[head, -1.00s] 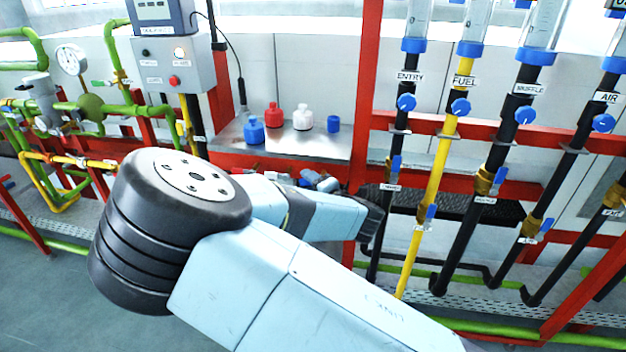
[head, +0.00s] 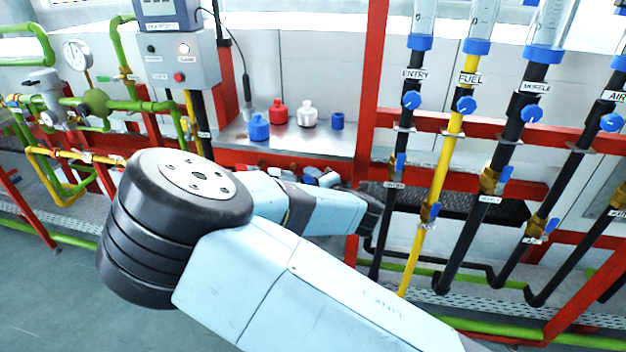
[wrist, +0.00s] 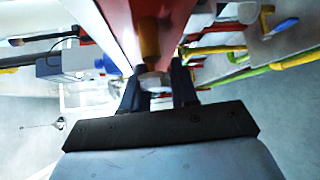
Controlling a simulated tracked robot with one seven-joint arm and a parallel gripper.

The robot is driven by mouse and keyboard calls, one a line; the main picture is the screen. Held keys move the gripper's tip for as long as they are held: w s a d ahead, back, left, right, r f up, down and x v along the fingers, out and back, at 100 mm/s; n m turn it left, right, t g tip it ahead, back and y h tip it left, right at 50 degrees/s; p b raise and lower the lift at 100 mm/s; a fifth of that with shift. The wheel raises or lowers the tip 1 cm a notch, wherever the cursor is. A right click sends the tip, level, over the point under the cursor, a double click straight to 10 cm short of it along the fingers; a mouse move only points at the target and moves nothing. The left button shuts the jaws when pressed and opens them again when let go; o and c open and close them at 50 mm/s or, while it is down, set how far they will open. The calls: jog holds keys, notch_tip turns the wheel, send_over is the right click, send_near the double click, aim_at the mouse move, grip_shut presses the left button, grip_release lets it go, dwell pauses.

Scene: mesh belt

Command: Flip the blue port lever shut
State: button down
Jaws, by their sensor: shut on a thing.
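Small blue levers sit on the pipes in the head view: one on the ENTRY pipe (head: 400,163), one on the yellow FUEL pipe (head: 433,211), and others farther right. I cannot tell which is the port lever; no readable label says port. A bit of blue (head: 326,179) shows just behind my arm. The piece's shape is mostly hidden.
A red upright (head: 369,110) and red crossbars frame the pipes. A metal shelf (head: 290,140) holds blue, red and white bottles and a blue cup. Green and yellow piping (head: 60,155) stands at the left. Open grey floor (head: 50,300) lies at the lower left.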

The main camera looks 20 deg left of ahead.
jog(key=shift+s+a+r+m+t+y, duration=0.1)
jog(key=shift+s+r+m+t+y, duration=0.1)
jog(key=shift+m+t+y, duration=0.45)
jog(key=shift+g, duration=0.35)
jog(key=c, duration=1)
grip_release()
jog(key=shift+w+r, duration=0.1)
jog(key=shift+o, duration=0.2)
jog(key=v, duration=1.4)
jog(key=shift+f, duration=0.3)
jog(key=shift+a, duration=0.1)
